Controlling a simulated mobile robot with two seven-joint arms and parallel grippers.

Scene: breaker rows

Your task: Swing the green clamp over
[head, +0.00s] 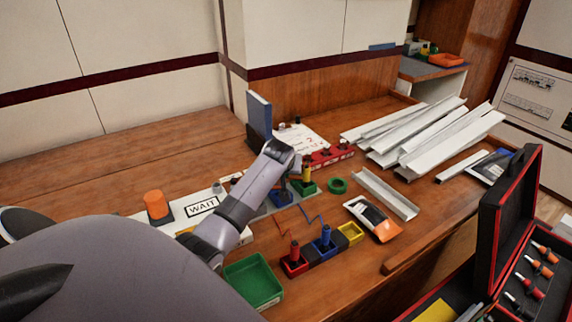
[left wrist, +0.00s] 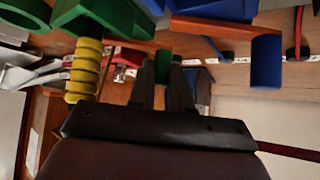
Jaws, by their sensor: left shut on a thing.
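In the head view my left arm reaches over the row of coloured blocks, and my left gripper (head: 296,166) is low beside a green block (head: 306,187) with a yellowish upright handle. In the left wrist view the two dark fingers of my left gripper (left wrist: 163,76) are shut on a narrow green piece (left wrist: 163,62), which looks like the green clamp's handle. The fingers hide most of it, so its swing position cannot be told. A green block (left wrist: 110,18) with a yellow ridged handle (left wrist: 85,70) is beside it. My right gripper is not in view.
An orange bar with a blue handle (left wrist: 266,62) is close to the left fingers. Red (head: 295,264), blue (head: 325,244) and yellow (head: 350,233) blocks stand nearer me. A green tray (head: 253,281), a green ring (head: 337,186) and white channels (head: 430,135) lie around.

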